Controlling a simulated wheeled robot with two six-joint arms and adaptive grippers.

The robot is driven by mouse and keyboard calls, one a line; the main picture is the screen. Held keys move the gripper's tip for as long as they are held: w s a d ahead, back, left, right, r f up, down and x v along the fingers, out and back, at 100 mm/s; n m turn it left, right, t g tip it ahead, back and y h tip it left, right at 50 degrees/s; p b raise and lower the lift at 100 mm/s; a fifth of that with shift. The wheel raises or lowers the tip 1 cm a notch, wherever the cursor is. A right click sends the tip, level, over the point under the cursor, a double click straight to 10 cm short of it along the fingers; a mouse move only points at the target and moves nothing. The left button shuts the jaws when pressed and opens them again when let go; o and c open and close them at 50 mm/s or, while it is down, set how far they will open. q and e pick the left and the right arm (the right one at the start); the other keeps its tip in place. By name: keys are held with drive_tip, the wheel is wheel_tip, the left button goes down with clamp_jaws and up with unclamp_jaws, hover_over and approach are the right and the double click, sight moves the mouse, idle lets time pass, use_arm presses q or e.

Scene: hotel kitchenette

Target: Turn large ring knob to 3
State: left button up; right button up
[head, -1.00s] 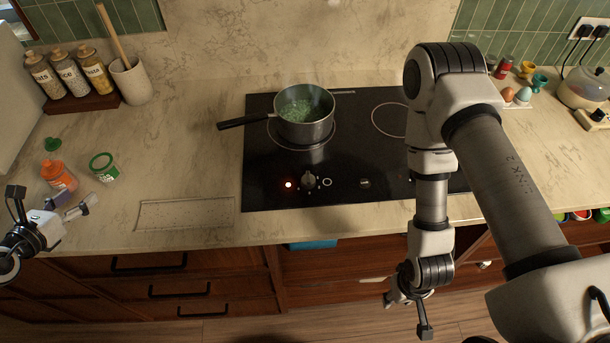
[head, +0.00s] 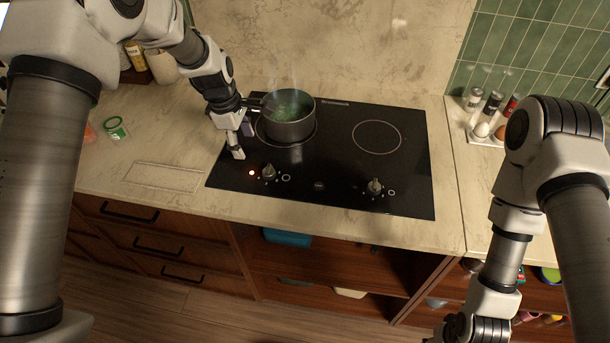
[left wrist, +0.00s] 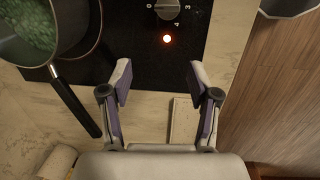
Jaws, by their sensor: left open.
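The black hob (head: 330,195) has two round knobs on its front strip. The left knob (head: 268,172) has a larger ring mark beside it and a lit red light to its left; it also shows at the top of the left wrist view (left wrist: 168,8), cut by the edge. The right knob (head: 375,186) has a smaller ring mark. My left gripper (head: 241,142) is open and empty over the hob's left edge, apart from the left knob. Its spread fingers show in the left wrist view (left wrist: 159,82). I cannot read the knob's setting.
A steaming pot (head: 290,128) of green contents stands on the left ring, its handle pointing left near my left wrist. An egg tray (head: 486,137) stands right of the hob. A green-lidded jar (head: 116,128) stands on the left counter. The hob's right half is clear.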

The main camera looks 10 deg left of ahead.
use_arm(q)
drive_tip(key=m+y, duration=0.1)
drive_tip(key=m, duration=0.1)
hover_over(267, 168)
drive_tip(key=s+d, duration=0.1)
drive_tip(key=shift+d+f, duration=0.15)
drive_tip(key=shift+f, duration=0.25)
drive_tip(key=f, duration=0.1)
drive_tip(key=a+f+p, duration=0.1)
drive_tip(key=a+f, duration=0.1)
drive_tip(key=shift+w+a+f+p, duration=0.1)
drive_tip(key=shift+w+f+p, duration=0.2)
drive_tip(key=shift+f+p, duration=0.05)
drive_tip(key=f, duration=0.1)
drive_tip(key=d+f+p, duration=0.1)
drive_tip(key=f, duration=0.2)
drive_tip(key=shift+w+d, duration=0.2)
drive_tip(key=shift+d, duration=0.15)
drive_tip(key=shift+f, duration=0.3)
drive_tip(key=shift+a+f, duration=0.15)
drive_tip(key=shift+a, duration=0.35)
drive_tip(key=shift+c, duration=1.4)
drive_tip(key=c, duration=0.8)
use_arm(e)
drive_tip(key=r, duration=0.3)
drive_tip(key=shift+a+r, duration=0.35)
drive_tip(key=shift+r, duration=0.05)
